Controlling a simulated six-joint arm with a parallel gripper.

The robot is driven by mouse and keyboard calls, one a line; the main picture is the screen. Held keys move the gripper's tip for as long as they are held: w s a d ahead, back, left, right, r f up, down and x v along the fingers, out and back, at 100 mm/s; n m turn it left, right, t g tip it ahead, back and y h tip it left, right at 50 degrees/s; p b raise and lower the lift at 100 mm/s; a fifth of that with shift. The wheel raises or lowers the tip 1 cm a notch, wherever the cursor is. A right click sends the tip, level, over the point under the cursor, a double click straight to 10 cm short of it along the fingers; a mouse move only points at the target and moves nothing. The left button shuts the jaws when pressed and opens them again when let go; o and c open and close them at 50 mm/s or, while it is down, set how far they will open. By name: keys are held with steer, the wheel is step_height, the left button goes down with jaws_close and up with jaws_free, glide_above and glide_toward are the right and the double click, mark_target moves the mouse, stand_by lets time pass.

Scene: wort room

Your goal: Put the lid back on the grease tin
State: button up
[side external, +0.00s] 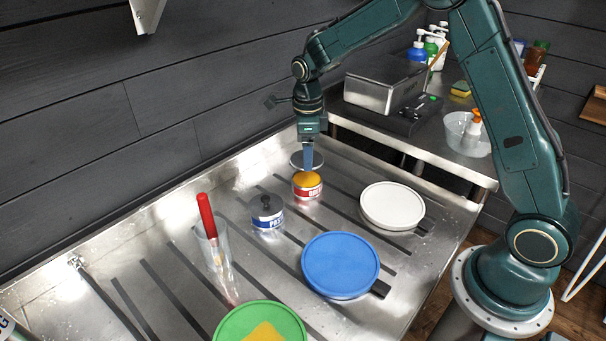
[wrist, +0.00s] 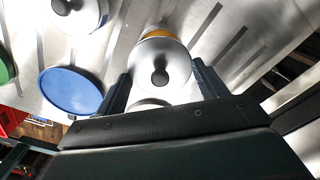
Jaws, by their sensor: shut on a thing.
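The grease tin (side external: 307,191) is a short round tin with a red label and a yellow-orange top of contents, upright on the steel drainer. Its lid (side external: 293,158) is a grey metal disc held above it. My gripper (side external: 308,165) is shut on the lid, with a finger showing in front of the disc. In the wrist view the lid (wrist: 160,58) has a black knob and lies between my fingers (wrist: 163,86). The tin's orange contents (wrist: 158,33) show past the lid's far edge, so much of the tin is hidden there.
A blue-labelled tin (side external: 267,219) with a black-knobbed lid stands close to the left. White (side external: 392,204), blue (side external: 340,264) and green (side external: 230,322) round lids lie nearby. A clear beaker (side external: 213,254) holds a red-handled tool. A metal box (side external: 374,92) stands on the back counter.

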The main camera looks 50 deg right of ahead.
steer(key=shift+f, duration=2.45)
steer(key=shift+f, duration=0.1)
stand_by(0.9)
steer(key=o, duration=1)
steer(key=shift+o, duration=0.6)
steer(key=shift+r, duration=3.5)
jaws_close()
steer(key=shift+f, duration=0.1)
